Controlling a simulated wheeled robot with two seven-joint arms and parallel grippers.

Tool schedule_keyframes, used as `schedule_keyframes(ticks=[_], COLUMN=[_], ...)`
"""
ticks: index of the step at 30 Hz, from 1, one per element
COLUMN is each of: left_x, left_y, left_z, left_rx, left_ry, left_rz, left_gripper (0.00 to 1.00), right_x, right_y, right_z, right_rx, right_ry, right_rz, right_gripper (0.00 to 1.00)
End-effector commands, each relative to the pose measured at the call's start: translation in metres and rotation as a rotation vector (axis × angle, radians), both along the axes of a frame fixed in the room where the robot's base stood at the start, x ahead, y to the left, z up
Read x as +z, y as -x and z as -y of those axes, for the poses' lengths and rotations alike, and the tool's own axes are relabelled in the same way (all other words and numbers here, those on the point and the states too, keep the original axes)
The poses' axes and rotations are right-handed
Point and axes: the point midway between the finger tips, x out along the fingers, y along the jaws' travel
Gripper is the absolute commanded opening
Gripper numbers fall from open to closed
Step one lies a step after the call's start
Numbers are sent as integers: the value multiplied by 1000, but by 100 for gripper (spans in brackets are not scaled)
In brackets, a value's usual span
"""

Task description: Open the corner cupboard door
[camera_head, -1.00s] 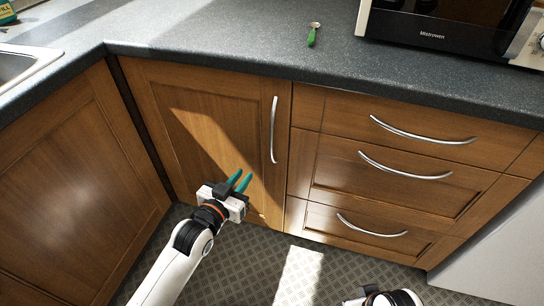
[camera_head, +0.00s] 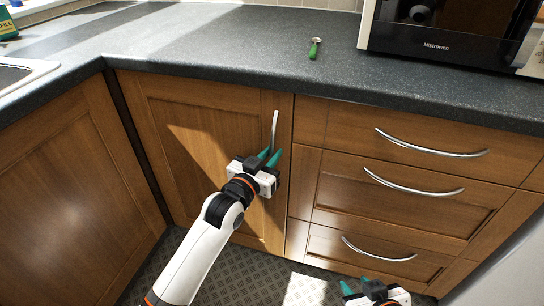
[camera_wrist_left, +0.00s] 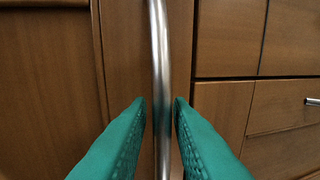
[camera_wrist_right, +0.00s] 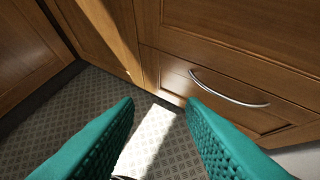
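The corner cupboard door (camera_head: 195,150) is a brown wooden panel, shut flush in its frame. Its curved silver handle (camera_head: 275,128) stands upright near the door's right edge; the lower part is hidden behind my left gripper (camera_head: 271,156). In the left wrist view the handle (camera_wrist_left: 161,60) runs vertically between the two teal fingers of my left gripper (camera_wrist_left: 160,103). These fingers are open, one on each side of the bar, with a small gap showing. My right gripper (camera_head: 357,287) is low in front of the drawers; its fingers are open and empty in the right wrist view (camera_wrist_right: 160,103).
Drawers with silver handles (camera_head: 413,189) stand right of the door. A dark worktop (camera_head: 220,50) runs above, carrying a microwave (camera_head: 440,45) and a green-handled utensil (camera_head: 315,48). Another cabinet front (camera_head: 75,190) meets the corner at left. The patterned floor (camera_head: 245,280) is clear.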

Motion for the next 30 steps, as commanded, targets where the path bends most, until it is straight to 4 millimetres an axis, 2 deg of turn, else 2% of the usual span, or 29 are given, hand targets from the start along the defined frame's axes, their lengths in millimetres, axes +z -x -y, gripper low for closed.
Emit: schedule_keyframes(ticks=[12, 15, 16, 26, 30], left_x=[0, 0, 0, 0, 1], left_y=[-6, -6, -6, -5, 0], left_z=[4, 4, 4, 3, -1], left_rx=[-1, -1, -1, -3, -16], left_ry=[0, 0, 0, 0, -1], left_rz=[0, 0, 0, 0, 0], left_gripper=[19, 3, 0, 0, 0], right_x=[5, 5, 5, 5, -3], right_y=[-6, -6, -6, -5, 8], right_z=[-2, -2, -2, -2, 2], right_rx=[3, 3, 3, 3, -3], right_ry=[-9, -9, -9, -7, 10], right_rz=[43, 43, 43, 35, -47], right_gripper=[36, 36, 36, 36, 36])
